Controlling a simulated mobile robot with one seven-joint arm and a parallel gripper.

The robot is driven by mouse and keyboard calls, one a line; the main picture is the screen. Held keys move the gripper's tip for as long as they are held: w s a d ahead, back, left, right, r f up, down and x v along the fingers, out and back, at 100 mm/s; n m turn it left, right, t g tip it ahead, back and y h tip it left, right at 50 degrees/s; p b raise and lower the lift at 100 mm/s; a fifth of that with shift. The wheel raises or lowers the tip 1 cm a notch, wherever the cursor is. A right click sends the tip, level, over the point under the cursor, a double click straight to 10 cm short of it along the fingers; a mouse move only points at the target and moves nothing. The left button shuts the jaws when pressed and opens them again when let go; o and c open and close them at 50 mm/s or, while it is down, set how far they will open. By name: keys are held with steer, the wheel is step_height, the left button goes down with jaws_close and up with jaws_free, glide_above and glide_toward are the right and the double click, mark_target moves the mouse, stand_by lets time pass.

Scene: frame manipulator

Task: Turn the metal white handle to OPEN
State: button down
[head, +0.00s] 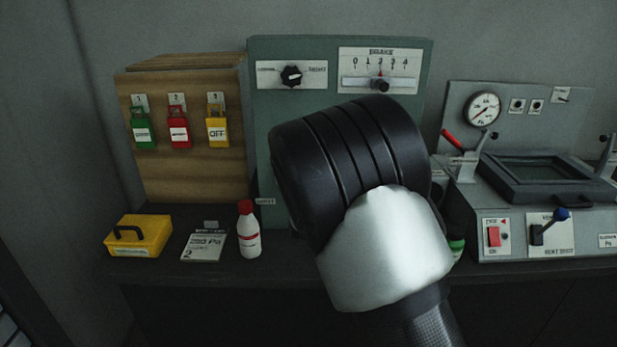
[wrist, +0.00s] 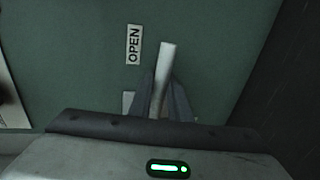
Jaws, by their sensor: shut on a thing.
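The white metal handle (wrist: 166,62) shows in the wrist view as a pale bar on a green panel, upright in the picture with a slight lean to the right. My gripper (wrist: 169,88) is shut on the handle, with a grey finger on each side of it. A label reading OPEN (wrist: 134,45) is on the panel to the left of the handle's free end. A second pale label (wrist: 128,103) is partly hidden beside the left finger. In the head view my arm covers the handle and the gripper.
The green panel (head: 262,110) carries a black knob (head: 291,76) and a slider (head: 379,83). A white bottle (head: 248,230), a yellow box (head: 138,236) and padlocks on a wooden board (head: 190,178) are at left. A grey machine with a gauge (head: 483,109) is at right.

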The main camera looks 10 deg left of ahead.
steer(key=shift+w+r, duration=0.2)
steer(key=shift+r, duration=0.35)
steer(key=c, duration=1.8)
jaws_free()
steer(key=shift+d, duration=0.1)
steer(key=shift+o, duration=0.7)
steer(key=shift+s+f, duration=0.1)
steer(key=shift+f, duration=0.1)
steer(key=p+v, duration=0.1)
steer(key=v, duration=1.6)
steer(key=shift+s, duration=0.25)
steer(key=shift+f, duration=0.1)
